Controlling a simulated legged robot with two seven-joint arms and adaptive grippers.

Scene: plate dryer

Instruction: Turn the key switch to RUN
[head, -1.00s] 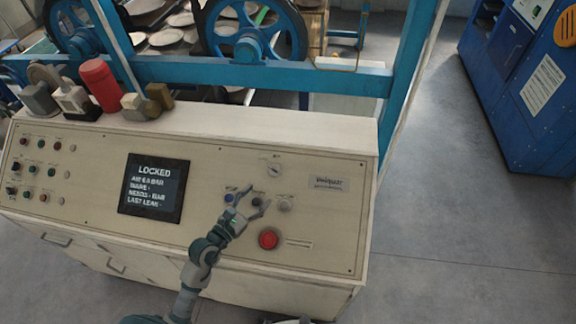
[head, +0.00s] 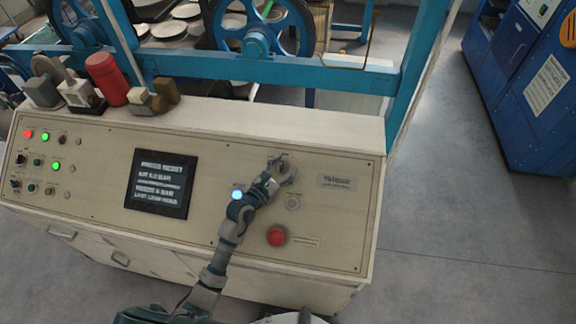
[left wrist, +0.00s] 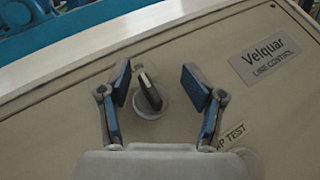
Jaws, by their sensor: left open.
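The key switch (left wrist: 148,92) is a dark knob on a pale round plate. In the left wrist view its bar is tilted, upper end to the left. My left gripper (left wrist: 160,82) is open, with one blue-padded finger on each side of the switch; I see a gap on both sides. In the head view my left gripper (head: 282,167) is at the switch on the upper right of the control panel (head: 225,240) and mostly hides it. The panel screen (head: 160,183) shows several lines of white text, the top one seeming to read "PRESS RESET". My right gripper does not show.
A lit blue button (head: 237,195), a grey-white button (head: 292,203) and a red button (head: 277,236) are near my left arm. Several lamps at the panel's left glow red or green.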

